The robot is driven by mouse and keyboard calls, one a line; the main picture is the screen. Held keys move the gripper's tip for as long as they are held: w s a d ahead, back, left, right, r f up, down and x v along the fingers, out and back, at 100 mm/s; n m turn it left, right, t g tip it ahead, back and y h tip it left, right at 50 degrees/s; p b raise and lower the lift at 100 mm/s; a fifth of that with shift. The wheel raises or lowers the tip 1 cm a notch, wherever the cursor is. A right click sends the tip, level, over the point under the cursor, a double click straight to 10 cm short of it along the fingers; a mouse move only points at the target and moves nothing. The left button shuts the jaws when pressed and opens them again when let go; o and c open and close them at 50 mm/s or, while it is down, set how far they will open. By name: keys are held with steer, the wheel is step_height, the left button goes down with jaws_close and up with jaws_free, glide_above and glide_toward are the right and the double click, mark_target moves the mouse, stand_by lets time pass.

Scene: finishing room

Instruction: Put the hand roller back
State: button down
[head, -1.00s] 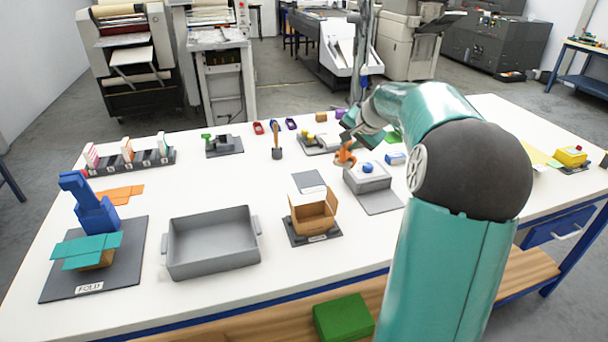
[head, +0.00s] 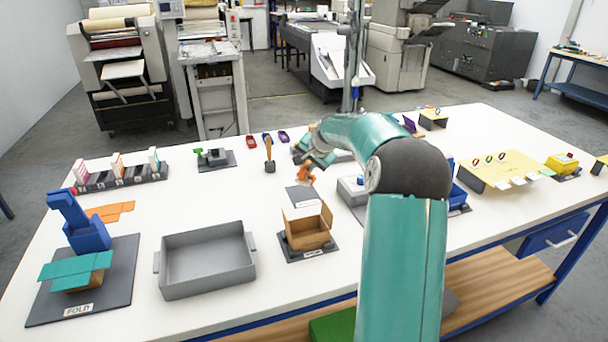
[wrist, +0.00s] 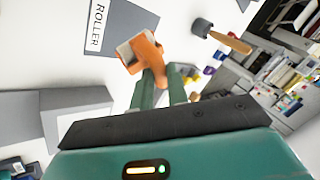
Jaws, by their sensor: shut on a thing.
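The hand roller is orange with a pale roller face. It shows in the head view (head: 306,176) behind the cardboard box, and in the wrist view (wrist: 140,53). My gripper (head: 311,167) is shut on it, with the two teal fingers (wrist: 162,86) around its handle. A dark grey pad labelled ROLLER (wrist: 128,22) lies on the white table just beyond the roller in the wrist view. In the head view this pad (head: 300,192) appears below the roller, behind the box. The roller is off to the pad's edge in the wrist view; its height is unclear.
An open cardboard box (head: 308,232) stands close in front of the pad. A grey block (head: 350,190) is on the right. A grey tray (head: 205,263) sits front left. Table between tray and tools is clear.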

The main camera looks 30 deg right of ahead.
mark_target(306, 176)
steer(key=shift+w+a+f, duration=0.2)
steer(key=shift+w+f, duration=0.4)
steer(key=shift+w, duration=0.05)
steer(key=f, duration=0.3)
steer(key=shift+w+f, duration=0.2)
steer(key=shift+w, duration=0.05)
steer(key=shift+f, duration=0.1)
steer(key=shift+s+f, duration=0.1)
steer(key=shift+f, duration=0.2)
steer(key=shift+a+f, duration=0.1)
steer(key=shift+f, duration=0.35)
steer(key=c, duration=1.4)
jaws_free()
steer(key=shift+f, duration=0.2)
steer(key=shift+c, duration=0.2)
steer(key=shift+o, duration=0.4)
steer(key=shift+s+r, duration=0.1)
